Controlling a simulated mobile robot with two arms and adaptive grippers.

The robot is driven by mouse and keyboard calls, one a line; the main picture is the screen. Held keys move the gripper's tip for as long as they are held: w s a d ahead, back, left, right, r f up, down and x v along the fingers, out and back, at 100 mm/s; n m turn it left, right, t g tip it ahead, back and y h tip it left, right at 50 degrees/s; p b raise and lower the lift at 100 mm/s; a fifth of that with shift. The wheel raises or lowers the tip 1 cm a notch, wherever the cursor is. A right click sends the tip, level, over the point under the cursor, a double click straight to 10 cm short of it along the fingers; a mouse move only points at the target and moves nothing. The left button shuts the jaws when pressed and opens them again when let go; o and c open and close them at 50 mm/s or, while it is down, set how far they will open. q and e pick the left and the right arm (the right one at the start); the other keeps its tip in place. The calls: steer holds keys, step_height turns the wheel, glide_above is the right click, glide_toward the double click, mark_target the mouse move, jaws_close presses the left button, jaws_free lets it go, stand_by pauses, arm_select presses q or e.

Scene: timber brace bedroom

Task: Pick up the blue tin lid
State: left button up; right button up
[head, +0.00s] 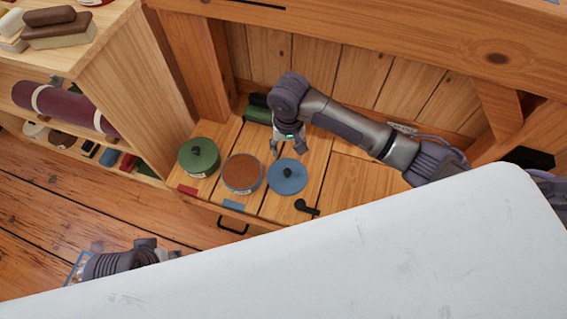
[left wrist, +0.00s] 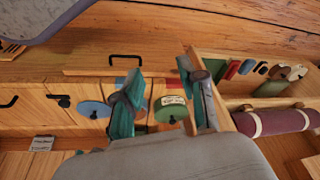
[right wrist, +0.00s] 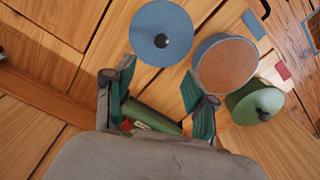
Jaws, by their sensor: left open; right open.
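The blue tin lid (head: 288,182), round with a dark knob, lies flat on the wooden bench top, just right of an open blue-grey tin (head: 242,175) with a brown inside. It also shows at the top of the right wrist view (right wrist: 150,22) and partly behind a finger in the left wrist view (left wrist: 94,109). My right gripper (head: 288,146) is open and empty above the bench, just behind the lid and apart from it; its fingers also show in the right wrist view (right wrist: 158,92). My left gripper (left wrist: 165,100) is open and empty, off to the lower left in the head view.
A green lidded tin (head: 198,158) stands left of the open tin. A dark green object (head: 258,114) lies at the back near my right gripper. A black latch-like piece (head: 307,207) is in front of the lid. A shelf unit (head: 125,70) stands at left; a timber beam (head: 380,40) crosses behind.

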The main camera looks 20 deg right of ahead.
steer(key=b, duration=0.2)
glide_above(287, 171)
step_height(287, 171, down, 6)
steer(key=shift+d+r, duration=0.15)
steer(key=shift+r, duration=0.1)
step_height(287, 171, down, 2)
steer(key=shift+w+b, duration=0.1)
steer(key=shift+b, duration=0.2)
steer(key=shift+f, duration=0.3)
step_height(287, 171, down, 2)
steer(key=shift+f+b, duration=0.2)
steer(key=shift+b, duration=0.6)
steer(key=shift+s+f+b, duration=0.2)
steer(key=shift+f+b, duration=0.35)
steer(key=shift+f, duration=0.7)
arm_select(q)
steer(key=w+d+r+t+h, duration=0.1)
steer(key=w+d+r+t, duration=0.1)
steer(key=w, duration=0.4)
steer(key=w+d+r+t+h, duration=0.1)
steer(key=w+d+r+t, duration=0.1)
steer(key=w+r+t, duration=0.3)
steer(key=shift+w+d+t, duration=0.25)
steer(key=shift+w+t, duration=0.4)
steer(key=shift+t, duration=0.35)
arm_select(e)
jaws_close()
